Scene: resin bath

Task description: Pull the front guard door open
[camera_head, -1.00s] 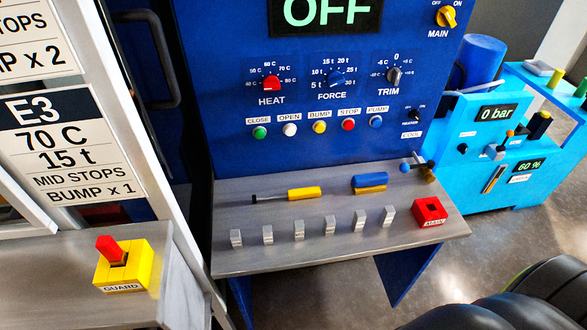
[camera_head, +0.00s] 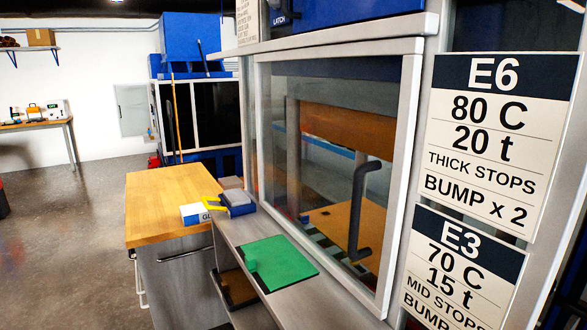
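The front guard door (camera_head: 404,170) is a framed clear panel in the middle of the view, and it looks shut in its frame. A dark, bent bar handle (camera_head: 361,212) stands on its right side. Through the panel I see an orange-brown block and a wooden-coloured surface inside the machine. A latch label (camera_head: 279,20) shows on a dark part above the door. Neither of my grippers is in view.
A grey ledge (camera_head: 283,306) below the door holds a green sheet (camera_head: 279,262). A wood-topped cabinet (camera_head: 160,200) stands to the left with a blue-and-white box (camera_head: 195,214) at its edge. Signs E6 (camera_head: 487,140) and E3 (camera_head: 458,268) hang right of the door. Open floor lies at the left.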

